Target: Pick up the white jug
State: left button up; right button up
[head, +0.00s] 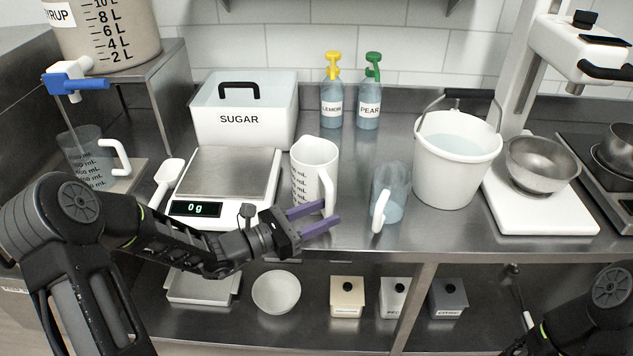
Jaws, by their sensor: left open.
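The white jug (314,163) stands upright on the steel counter, just right of the scale, with dark volume marks on its left side. Its handle (328,190) faces the front right. My left gripper (322,217) reaches in from the left with its two purple fingers apart, at the handle's lower part. The handle's lower end appears to lie between or behind the fingers; I cannot tell whether they touch it. My right arm shows at the bottom right corner, but its gripper is out of view.
A scale (222,170) reading 0 g stands left of the jug. A clear blue-grey jug (388,195) and a white bucket (456,160) stand to the right. A sugar bin (243,118) and two pump bottles (331,100) are behind. A lower shelf holds a bowl (276,292) and small boxes.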

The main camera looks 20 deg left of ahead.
pick_arm(q)
jog(key=x, duration=0.1)
jog(key=p+x, duration=0.1)
jog(key=x, duration=0.2)
jog(key=shift+w+r+p, duration=0.2)
jog(key=shift+r+p, duration=0.05)
jog(key=shift+p, duration=0.05)
jog(key=shift+w+d, duration=0.3)
jog(key=shift+w, duration=0.05)
jog(key=shift+c, duration=0.2)
grip_shut()
dwell(0.3)
dwell(1.0)
